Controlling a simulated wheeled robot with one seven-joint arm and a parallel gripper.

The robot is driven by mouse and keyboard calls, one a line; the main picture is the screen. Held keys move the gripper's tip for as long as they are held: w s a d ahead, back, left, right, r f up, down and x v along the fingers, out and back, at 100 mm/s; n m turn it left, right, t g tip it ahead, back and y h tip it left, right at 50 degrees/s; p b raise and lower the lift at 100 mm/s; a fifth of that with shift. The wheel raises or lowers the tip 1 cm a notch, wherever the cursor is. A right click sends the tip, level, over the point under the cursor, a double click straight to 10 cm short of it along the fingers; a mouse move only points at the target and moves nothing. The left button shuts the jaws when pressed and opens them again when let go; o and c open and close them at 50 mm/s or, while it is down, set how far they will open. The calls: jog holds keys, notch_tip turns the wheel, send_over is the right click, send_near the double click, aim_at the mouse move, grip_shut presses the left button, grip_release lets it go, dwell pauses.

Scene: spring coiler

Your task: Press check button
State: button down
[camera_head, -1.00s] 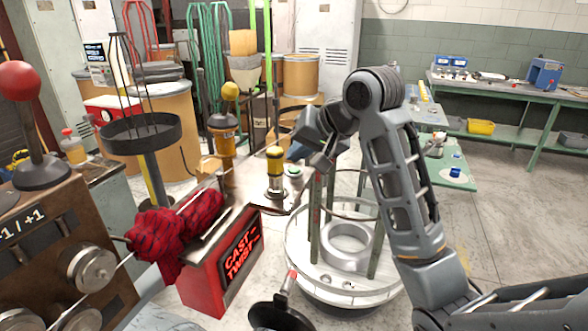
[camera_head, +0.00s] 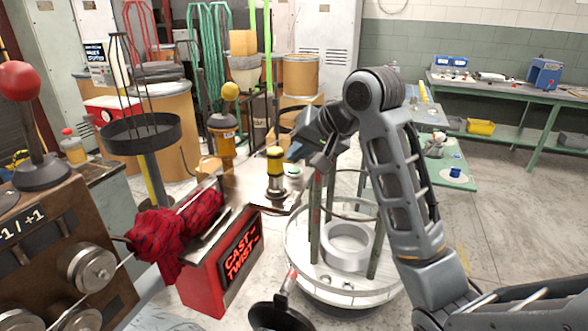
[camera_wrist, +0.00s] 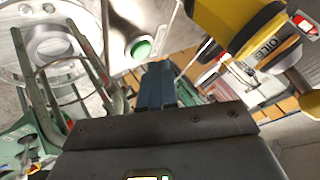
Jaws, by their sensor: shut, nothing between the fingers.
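A round green button (camera_head: 293,170) sits in a pale metal plate beside the yellow-topped canister. It also shows in the wrist view as a green button (camera_wrist: 141,49), just beyond my fingertips. My gripper (camera_head: 296,151) is shut and empty, a little above the button in the head view. In the wrist view my closed blue-grey fingers (camera_wrist: 155,72) point toward the plate, just below and right of the button in the picture. I see a gap there and cannot tell the exact distance. No label on the button is readable.
A yellow and black canister (camera_head: 275,172) stands close left of the button; a yellow and black oiler (camera_wrist: 250,35) looms right in the wrist view. A round white platform (camera_head: 300,270) with green posts stands in front. A red box (camera_head: 222,265) sits left.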

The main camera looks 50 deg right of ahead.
aim_at(298, 170)
jog(key=shift+f, duration=0.1)
dwell(0.3)
jog(key=shift+f, duration=0.3)
jog(key=shift+f, duration=0.4)
dwell(0.8)
jog(key=shift+r, duration=0.1)
jog(key=shift+r+p, duration=0.75)
jog(key=shift+p, duration=0.4)
notch_tip(298, 170, up, 5)
jog(key=p, duration=0.5)
dwell(0.6)
